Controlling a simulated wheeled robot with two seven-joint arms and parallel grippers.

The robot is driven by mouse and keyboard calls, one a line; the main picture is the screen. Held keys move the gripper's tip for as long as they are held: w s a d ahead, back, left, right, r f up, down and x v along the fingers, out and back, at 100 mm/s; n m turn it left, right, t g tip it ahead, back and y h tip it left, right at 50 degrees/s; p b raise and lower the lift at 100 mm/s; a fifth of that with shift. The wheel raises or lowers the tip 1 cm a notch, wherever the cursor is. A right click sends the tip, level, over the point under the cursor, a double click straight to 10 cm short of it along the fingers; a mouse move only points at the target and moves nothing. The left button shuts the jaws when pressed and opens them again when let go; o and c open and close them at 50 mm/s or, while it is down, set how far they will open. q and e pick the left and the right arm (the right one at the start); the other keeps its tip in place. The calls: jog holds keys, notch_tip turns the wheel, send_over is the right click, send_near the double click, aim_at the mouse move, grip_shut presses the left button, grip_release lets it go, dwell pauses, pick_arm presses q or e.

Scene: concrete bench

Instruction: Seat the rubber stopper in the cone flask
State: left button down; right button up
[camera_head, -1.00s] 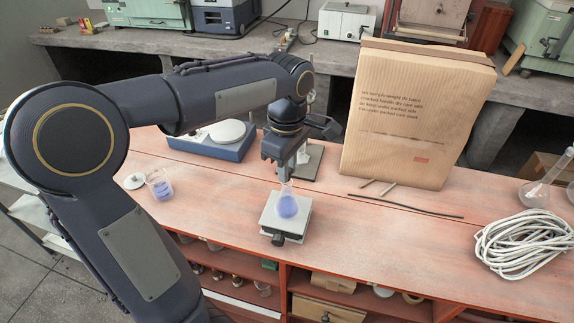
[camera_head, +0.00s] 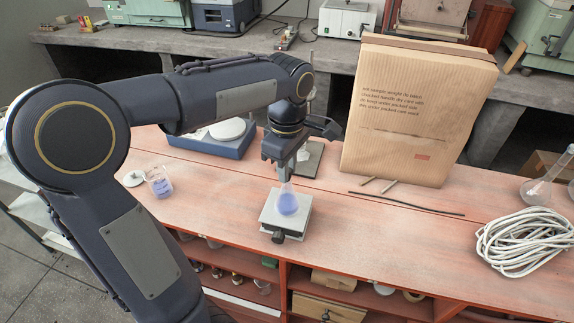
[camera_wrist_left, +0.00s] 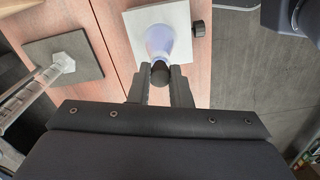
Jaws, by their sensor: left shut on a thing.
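The cone flask (camera_head: 287,203) holds blue-violet liquid and stands upright on a small grey jack platform (camera_head: 268,215). In the left wrist view the flask (camera_wrist_left: 159,40) is just beyond my fingertips. My left gripper (camera_head: 285,176) points down over the flask's mouth. In the left wrist view the left gripper (camera_wrist_left: 160,80) is shut on the dark rubber stopper (camera_wrist_left: 160,74), with a finger on each side. The stopper is at or right by the flask's neck; I cannot tell whether it is inside it. My right gripper is not in view.
A beaker of blue liquid (camera_head: 159,184) and a blue balance (camera_head: 212,141) stand left of the platform. A retort stand base (camera_head: 309,160) is behind it. A large cardboard package (camera_head: 415,115) and coiled white cable (camera_head: 522,243) are to the right.

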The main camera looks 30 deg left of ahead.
pick_arm(q)
jog(key=shift+f, duration=0.15)
jog(key=c, duration=1.3)
grip_release()
jog(key=shift+o, duration=0.7)
jog(key=o, duration=0.3)
notch_tip(320, 180, up, 7)
jog(key=p, duration=0.6)
